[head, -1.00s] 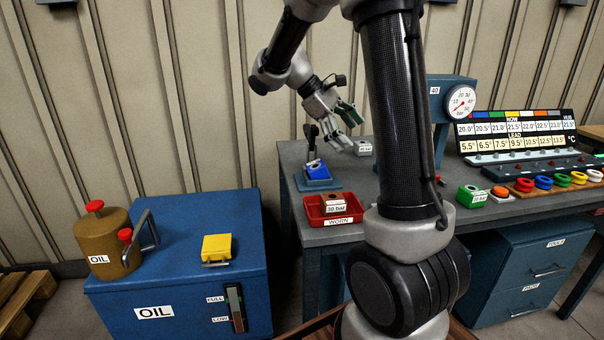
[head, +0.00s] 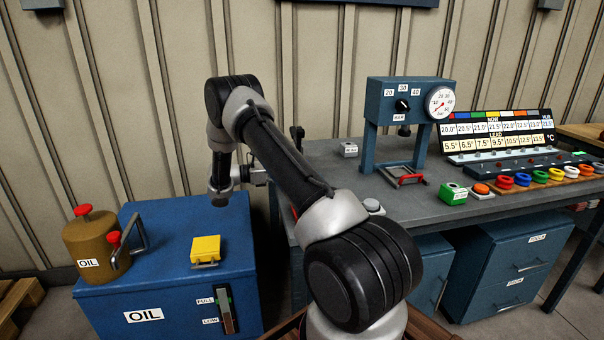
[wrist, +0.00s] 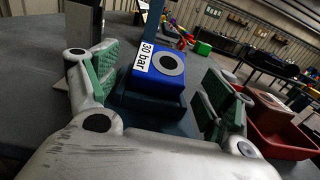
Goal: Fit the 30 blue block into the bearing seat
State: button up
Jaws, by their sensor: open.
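The blue block (wrist: 158,72) has a white "30 bar" label and a grey ring around a dark hole on top. In the wrist view it sits at the dark blue bearing seat (wrist: 150,110), slightly tilted in the picture; I cannot tell how deep it is. My gripper (wrist: 160,68) is open, with one green-padded finger on each side of the block and visible gaps between. In the head view my arm hides the block and the seat, and only part of my gripper (head: 255,177) shows at the bench's left end.
A red tray (wrist: 290,138) with a labelled block lies close right of my gripper in the wrist view. A dark upright post (wrist: 85,35) stands at the left. A white block (head: 350,150), the gauge press (head: 384,102) and a green block (head: 453,194) stand along the bench.

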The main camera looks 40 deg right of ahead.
jog(key=x, duration=0.5)
jog(key=shift+r, duration=0.1)
jog(key=c, duration=1.8)
jog(key=shift+o, duration=0.2)
jog(key=shift+r, duration=0.1)
